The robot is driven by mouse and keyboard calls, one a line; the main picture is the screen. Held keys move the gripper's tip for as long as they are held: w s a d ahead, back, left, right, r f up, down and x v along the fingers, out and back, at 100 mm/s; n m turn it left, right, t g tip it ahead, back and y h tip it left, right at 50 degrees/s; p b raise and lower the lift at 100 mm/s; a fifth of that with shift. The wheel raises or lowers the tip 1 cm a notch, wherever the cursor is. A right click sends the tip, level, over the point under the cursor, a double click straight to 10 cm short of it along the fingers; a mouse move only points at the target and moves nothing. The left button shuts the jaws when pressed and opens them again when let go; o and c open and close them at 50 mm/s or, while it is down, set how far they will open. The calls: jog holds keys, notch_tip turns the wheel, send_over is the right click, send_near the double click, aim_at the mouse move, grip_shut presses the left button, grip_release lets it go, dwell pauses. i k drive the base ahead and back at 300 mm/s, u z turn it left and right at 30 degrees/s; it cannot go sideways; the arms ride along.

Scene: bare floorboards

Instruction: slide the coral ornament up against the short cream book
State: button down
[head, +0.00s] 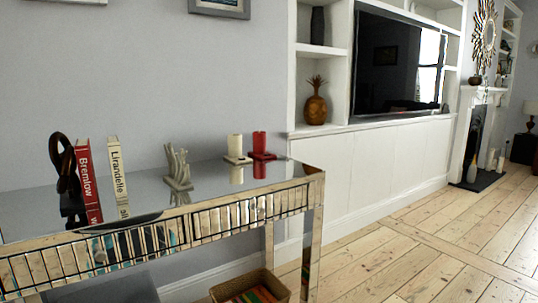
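The coral ornament (178,170) is pale, with upright branching fingers on a small base, and stands on the mirrored console table (136,217). The cream book (118,178), with "Lirandelle" on its spine, stands upright to the left of it. A clear gap of bare tabletop lies between the two. A red book (88,181), marked "Bremlow", stands just left of the cream one. My gripper is not in view.
A dark looped ornament (63,165) stands left of the books. A cream candle (235,147) and a red candle piece (260,144) stand right of the coral, near the table's right end. A wicker basket (277,286) sits below. Open floorboards (400,250) lie to the right.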

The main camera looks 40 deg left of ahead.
aim_at(178, 177)
jog(key=z, duration=0.1)
jog(key=i, duration=1.55)
jog(key=u, duration=0.95)
jog(key=i, duration=0.9)
jog(key=u, duration=1)
